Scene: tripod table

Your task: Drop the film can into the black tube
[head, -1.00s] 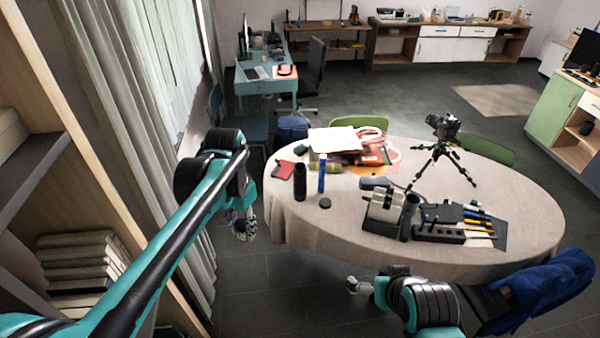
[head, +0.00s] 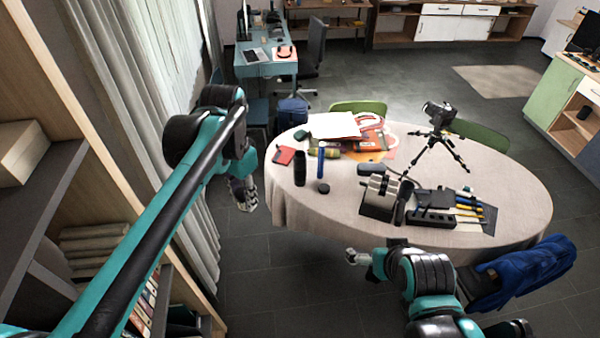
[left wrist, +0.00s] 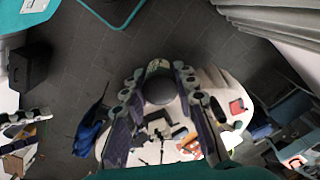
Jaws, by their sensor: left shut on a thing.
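My left gripper (head: 244,192) hangs beyond the table's left edge, over the floor. In the left wrist view, its two fingers (left wrist: 161,105) are shut around a dark, round-topped thing, which looks like the film can (left wrist: 160,88). The can is not clear in the head view. A tall black cylinder (head: 300,168) stands upright on the left part of the table and looks like the black tube. It is to the right of my left gripper, apart from it. My right gripper (head: 354,257) is off the front edge of the table, too small to read.
The round table (head: 345,205) also holds a blue cylinder (head: 321,158), a small dark disc (head: 323,187), a grey box (head: 379,196) with a dark cylinder (head: 402,201) beside it, a tool tray (head: 432,217) and a camera on a tripod (head: 437,140). A blue-draped chair (head: 530,271) stands at front right.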

